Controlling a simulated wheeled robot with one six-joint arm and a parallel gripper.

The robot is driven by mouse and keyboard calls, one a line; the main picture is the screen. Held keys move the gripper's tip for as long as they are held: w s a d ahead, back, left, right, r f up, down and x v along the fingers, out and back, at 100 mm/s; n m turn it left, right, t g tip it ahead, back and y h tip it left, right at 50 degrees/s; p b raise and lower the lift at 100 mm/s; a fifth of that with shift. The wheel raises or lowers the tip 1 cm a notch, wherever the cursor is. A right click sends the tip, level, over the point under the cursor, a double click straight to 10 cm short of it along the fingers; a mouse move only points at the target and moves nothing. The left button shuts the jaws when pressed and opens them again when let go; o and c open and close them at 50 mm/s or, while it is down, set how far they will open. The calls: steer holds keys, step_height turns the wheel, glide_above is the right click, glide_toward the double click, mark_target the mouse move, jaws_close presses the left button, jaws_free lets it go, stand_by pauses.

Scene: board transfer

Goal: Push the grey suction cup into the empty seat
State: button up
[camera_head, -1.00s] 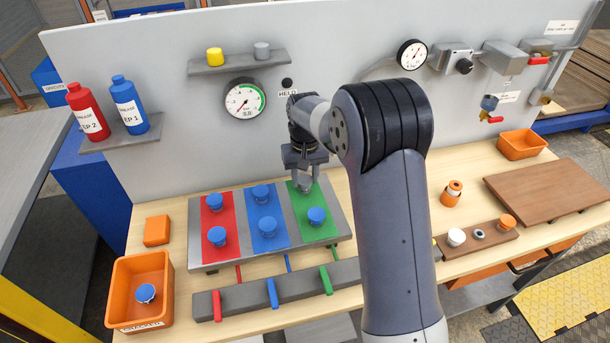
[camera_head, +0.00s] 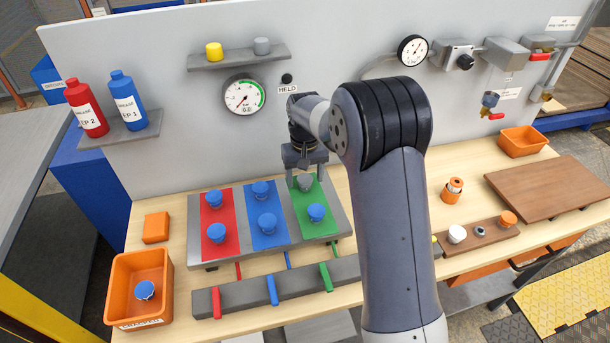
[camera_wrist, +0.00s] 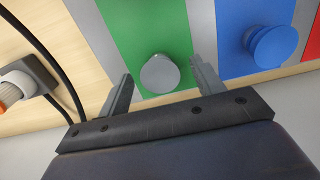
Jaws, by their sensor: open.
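The grey suction cup (camera_head: 305,183) stands at the far end of the green strip (camera_head: 311,201) on the grey board (camera_head: 341,216). In the wrist view the grey cup (camera_wrist: 159,74) shows its round top over the green strip. My gripper (camera_head: 305,176) is open above the cup. In the wrist view its fingers (camera_wrist: 160,76) stand on either side of the cup, with a gap at each side. A blue cup (camera_head: 316,212) sits nearer on the same strip. The seat under the grey cup is hidden, so I cannot tell how deep it sits.
Blue cups stand on the blue strip (camera_head: 267,240) and red strip (camera_head: 219,247). A grey bar with coloured levers (camera_head: 245,297) lies in front. An orange bin (camera_head: 117,280) holds a blue cup. A back panel (camera_head: 160,55) with shelves and gauges rises close behind my gripper.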

mark_target(305, 179)
step_height(305, 179, up, 11)
steer(key=b, duration=0.1)
stand_by(0.3)
steer(key=shift+f, duration=0.2)
step_height(305, 179, down, 10)
steer(key=shift+f+p, duration=0.1)
steer(key=shift+p, duration=0.45)
steer(key=shift+r+p, duration=0.3)
steer(key=shift+r, duration=0.05)
